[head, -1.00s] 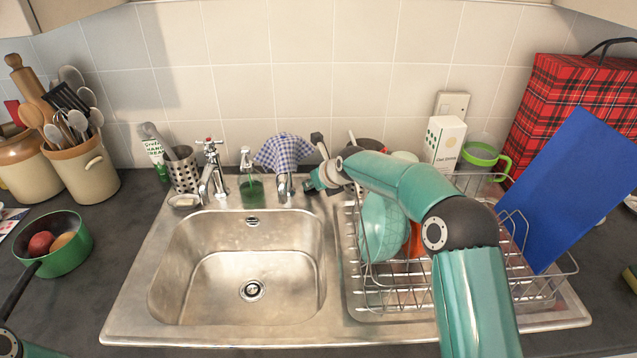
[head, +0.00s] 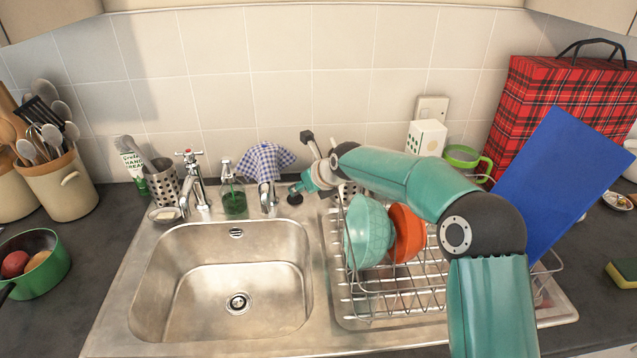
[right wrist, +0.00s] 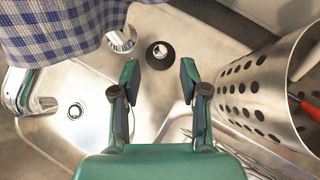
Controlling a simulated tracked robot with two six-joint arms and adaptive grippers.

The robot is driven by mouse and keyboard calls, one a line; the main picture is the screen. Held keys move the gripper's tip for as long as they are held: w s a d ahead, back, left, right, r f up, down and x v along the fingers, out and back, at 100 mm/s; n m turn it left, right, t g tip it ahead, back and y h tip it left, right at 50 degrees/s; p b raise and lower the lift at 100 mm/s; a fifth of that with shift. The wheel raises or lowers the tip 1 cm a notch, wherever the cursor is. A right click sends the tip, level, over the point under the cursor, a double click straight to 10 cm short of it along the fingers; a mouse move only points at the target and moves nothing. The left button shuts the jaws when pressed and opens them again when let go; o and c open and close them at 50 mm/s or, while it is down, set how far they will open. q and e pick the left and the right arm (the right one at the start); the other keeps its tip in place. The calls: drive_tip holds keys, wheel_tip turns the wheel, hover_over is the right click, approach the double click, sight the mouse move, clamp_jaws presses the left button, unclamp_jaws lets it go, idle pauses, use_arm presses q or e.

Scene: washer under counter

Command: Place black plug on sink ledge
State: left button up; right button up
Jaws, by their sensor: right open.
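The black plug (head: 295,198) sits on the steel sink ledge (head: 237,219) behind the basin, right of the cloth-draped tap. In the right wrist view the plug (right wrist: 159,55) looks like a round black piece with a lighter centre. My right gripper (head: 303,185) is close by the plug in the head view. In the right wrist view my right gripper (right wrist: 160,78) is open and empty, its fingers apart, with the plug just past the fingertips and roughly in line with the gap. My left gripper is out of view.
A blue checked cloth (head: 265,162) covers one tap left of the plug. A perforated steel holder (right wrist: 265,95) stands close right of my right gripper. The dish rack (head: 400,300) with a teal bowl (head: 368,235) and orange bowl (head: 408,235) is below my arm. The basin (head: 200,290) is empty.

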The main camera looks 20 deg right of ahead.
drive_tip(key=v, duration=0.6)
drive_tip(key=shift+s+r+b, duration=0.15)
drive_tip(key=shift+s+b, duration=0.1)
drive_tip(key=shift+b, duration=0.1)
